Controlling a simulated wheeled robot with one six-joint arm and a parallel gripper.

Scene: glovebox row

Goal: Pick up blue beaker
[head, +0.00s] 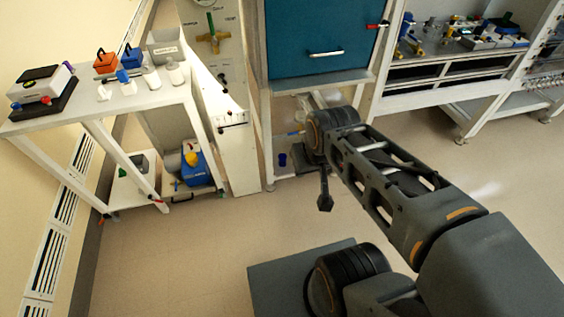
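A small dark blue cup-shaped thing (282,160), which looks like the blue beaker, stands low under the teal cabinet, on or near its lower shelf. It is small in the picture, and its contents cannot be made out. My arm reaches from the lower right toward this spot. My gripper (325,203) hangs down at the arm's far end, to the right of and lower in the picture than the blue cup, apparently apart from it. The gripper is dark and small, so whether its fingers are apart cannot be told. I see nothing held in it.
The teal cabinet (318,40) stands on a white frame above the cup. A white table (150,100) at left holds several blue, orange and white items. A white pillar (232,130) stands left of the cabinet. The beige floor (190,250) in front is clear.

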